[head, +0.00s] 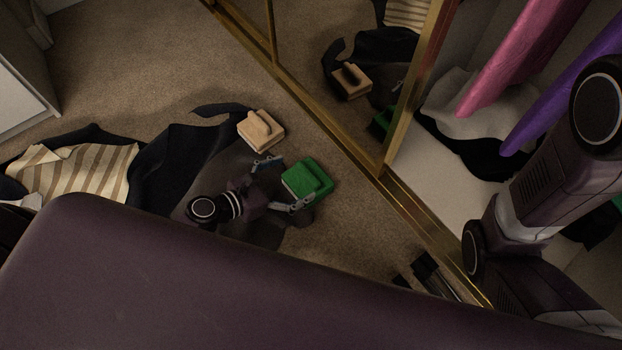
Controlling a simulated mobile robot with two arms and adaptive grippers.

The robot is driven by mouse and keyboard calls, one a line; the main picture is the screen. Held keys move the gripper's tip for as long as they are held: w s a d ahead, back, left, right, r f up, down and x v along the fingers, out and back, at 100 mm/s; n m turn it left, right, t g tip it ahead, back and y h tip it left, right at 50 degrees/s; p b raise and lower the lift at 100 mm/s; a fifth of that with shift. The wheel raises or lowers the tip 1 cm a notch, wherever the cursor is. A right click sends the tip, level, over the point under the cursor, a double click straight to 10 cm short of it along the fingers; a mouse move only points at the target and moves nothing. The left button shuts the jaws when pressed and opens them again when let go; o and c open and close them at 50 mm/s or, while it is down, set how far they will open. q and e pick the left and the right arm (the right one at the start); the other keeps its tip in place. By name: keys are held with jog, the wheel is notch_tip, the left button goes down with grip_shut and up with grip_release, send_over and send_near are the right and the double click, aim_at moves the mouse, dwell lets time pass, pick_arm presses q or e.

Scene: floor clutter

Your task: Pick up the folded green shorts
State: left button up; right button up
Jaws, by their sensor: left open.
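The folded green shorts (310,177) lie as a small, thick green bundle on the carpet near the middle of the head view. My left gripper (280,185) is open, with its fingers spread and pointing toward the near-left side of the shorts. One finger is near the upper-left side of the bundle and the other by its lower edge. Whether either finger touches the cloth I cannot tell. My right arm shows at the right, but its gripper is not in view.
A folded tan garment (260,130) lies just beyond the shorts. Dark clothing (185,155) and a striped cloth (85,170) spread to the left. A gold-framed mirror door (340,75) runs along the right; pink (515,55) and purple (565,85) garments hang beyond. Open carpet lies at upper left.

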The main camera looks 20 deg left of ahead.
aim_at(304, 176)
pick_arm(q)
jog(key=x, duration=0.2)
jog(key=b+x, duration=0.1)
jog(key=x, duration=0.1)
jog(key=shift+s+f+b, duration=0.15)
jog(key=shift+f+b, duration=0.1)
jog(key=shift+b, duration=0.05)
jog(key=shift+w+d+f, duration=0.15)
jog(key=shift+w+d, duration=0.25)
jog(key=shift+w, duration=0.05)
jog(key=shift+c, duration=0.5)
jog(key=c, duration=1.2)
